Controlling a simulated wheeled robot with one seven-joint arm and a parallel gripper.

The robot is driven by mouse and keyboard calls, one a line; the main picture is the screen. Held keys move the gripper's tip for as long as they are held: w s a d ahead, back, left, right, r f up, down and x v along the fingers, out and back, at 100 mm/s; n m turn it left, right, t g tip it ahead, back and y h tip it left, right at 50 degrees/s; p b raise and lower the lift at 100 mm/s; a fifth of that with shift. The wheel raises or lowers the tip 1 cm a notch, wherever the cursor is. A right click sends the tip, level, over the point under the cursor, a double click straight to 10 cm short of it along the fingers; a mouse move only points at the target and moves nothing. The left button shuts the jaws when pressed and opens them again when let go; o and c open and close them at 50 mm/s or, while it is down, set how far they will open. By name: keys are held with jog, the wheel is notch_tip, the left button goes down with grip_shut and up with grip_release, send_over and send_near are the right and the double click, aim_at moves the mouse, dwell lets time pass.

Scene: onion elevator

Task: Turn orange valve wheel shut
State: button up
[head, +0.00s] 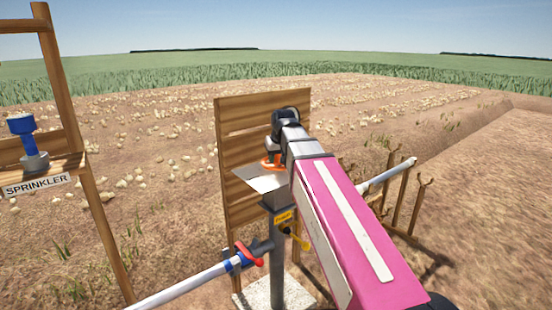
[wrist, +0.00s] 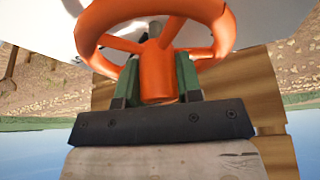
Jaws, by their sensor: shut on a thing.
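The orange valve wheel (wrist: 213,15) fills the top of the wrist view, with its spokes and round hub in sight. My gripper (wrist: 157,82) has its two green fingers on either side of the orange hub, shut on it below the rim. In the head view only a small part of the orange wheel (head: 270,163) shows beneath my gripper (head: 274,153), and my arm hides the rest. The wheel sits above a pale plate on a grey post (head: 278,262). The far part of the rim is cut off in the wrist view.
A wooden slat board (head: 232,165) stands right behind the post. A red lever (head: 248,254) and a white pipe (head: 195,286) are at lower left. A yellow handle (head: 297,240) sits on the post. A sprinkler stand (head: 36,187) is at left, and a pipe rack (head: 400,205) at right.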

jog(key=m+h, duration=0.2)
jog(key=m, duration=0.3)
jog(key=shift+d+m, duration=0.15)
jog(key=shift+m, duration=0.15)
dwell(0.4)
jog(key=o, duration=0.7)
jog(key=shift+c, duration=0.2)
jog(key=v, duration=1)
jog(key=shift+s+r, duration=0.2)
jog(key=shift+r, duration=0.15)
jog(key=shift+s, duration=0.1)
